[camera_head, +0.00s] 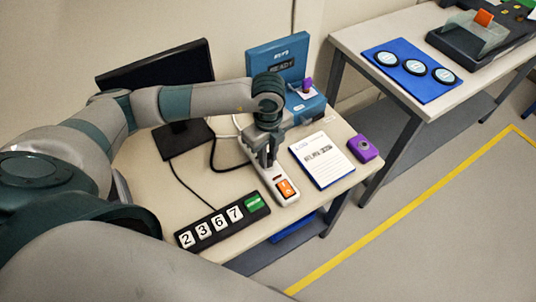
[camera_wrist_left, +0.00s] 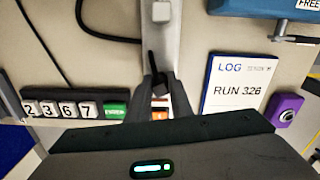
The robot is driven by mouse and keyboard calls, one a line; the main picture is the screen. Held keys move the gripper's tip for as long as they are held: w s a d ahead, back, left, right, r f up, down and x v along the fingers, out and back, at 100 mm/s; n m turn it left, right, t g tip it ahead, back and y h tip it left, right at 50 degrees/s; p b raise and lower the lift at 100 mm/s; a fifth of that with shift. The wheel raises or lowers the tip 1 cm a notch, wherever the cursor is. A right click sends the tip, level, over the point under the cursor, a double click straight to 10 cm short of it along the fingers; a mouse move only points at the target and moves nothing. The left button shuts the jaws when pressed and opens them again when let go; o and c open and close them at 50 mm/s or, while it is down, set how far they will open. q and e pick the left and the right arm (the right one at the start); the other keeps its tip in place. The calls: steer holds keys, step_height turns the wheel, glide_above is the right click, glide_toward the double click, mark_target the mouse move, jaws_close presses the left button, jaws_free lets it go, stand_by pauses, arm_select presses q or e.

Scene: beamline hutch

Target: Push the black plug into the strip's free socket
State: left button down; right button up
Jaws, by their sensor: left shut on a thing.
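The white power strip (camera_head: 278,182) lies on the table with an orange switch (camera_head: 286,188) at its near end. My left gripper (camera_head: 268,160) points down over the strip and is shut on the black plug (camera_wrist_left: 156,72), which shows as a small dark shape between the fingers in the left wrist view (camera_wrist_left: 158,85). The gripper and plug hide part of the strip, so I cannot tell whether the plug touches a socket. A pale square block (camera_wrist_left: 161,12) sits on the strip farther along. My right gripper is not in view.
A black number panel (camera_head: 222,222) with a green key lies left of the strip. A log sheet (camera_head: 322,160) and a purple device (camera_head: 363,149) lie to the right. A blue box (camera_head: 300,105) and a monitor (camera_head: 155,65) stand behind. A black cable (camera_wrist_left: 90,30) curves left of the strip.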

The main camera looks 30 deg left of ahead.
arm_select(q)
steer(key=c, duration=1.5)
jaws_free()
steer(key=shift+r, duration=0.1)
step_height(320, 180, up, 8)
steer(key=shift+w+b, duration=0.1)
steer(key=shift+b, duration=0.85)
step_height(320, 180, up, 9)
steer(key=shift+r+b, duration=0.1)
steer(key=shift+b, duration=0.35)
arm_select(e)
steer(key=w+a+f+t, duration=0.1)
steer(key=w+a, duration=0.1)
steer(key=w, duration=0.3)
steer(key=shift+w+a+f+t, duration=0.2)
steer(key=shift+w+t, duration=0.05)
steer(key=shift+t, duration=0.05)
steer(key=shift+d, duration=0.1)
